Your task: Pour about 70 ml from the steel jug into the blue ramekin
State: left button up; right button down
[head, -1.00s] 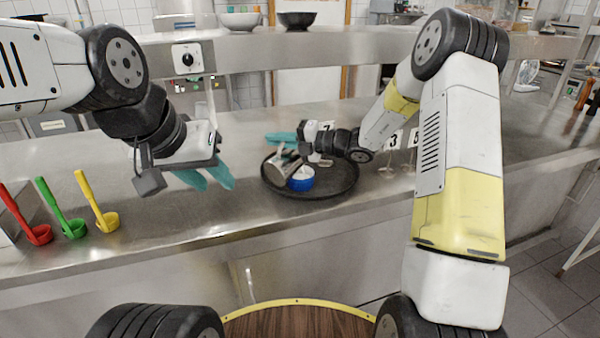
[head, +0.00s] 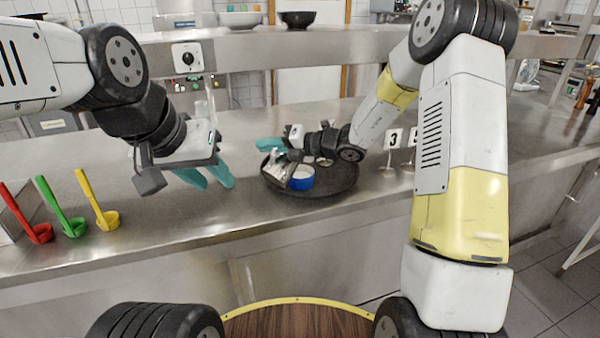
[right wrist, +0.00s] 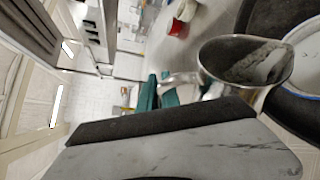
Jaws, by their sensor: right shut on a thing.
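The steel jug (head: 276,172) is over the left part of the dark round tray (head: 335,190), tilted, close beside the blue ramekin (head: 302,184). My right gripper (head: 272,146), with teal fingers, is shut on the jug and reaches in from the right. In the right wrist view the jug's open mouth (right wrist: 245,62) faces the camera, and the ramekin's pale inside (right wrist: 308,62) shows at the right edge. I cannot tell the liquid level in either, and no stream shows. My left gripper (head: 207,177) is open and empty above the counter, left of the tray.
Red (head: 39,234), green (head: 75,228) and yellow (head: 108,220) ladles stand on the steel counter at the left. Numbered cards (head: 394,138) stand right of the tray, near my right arm. A raised shelf with bowls (head: 297,19) runs behind.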

jog(key=shift+w, duration=0.1)
dwell(0.8)
jog(key=shift+s+a+n, duration=0.2)
jog(key=shift+s+n, duration=0.1)
jog(key=shift+f+h, duration=0.1)
jog(key=shift+h, duration=0.2)
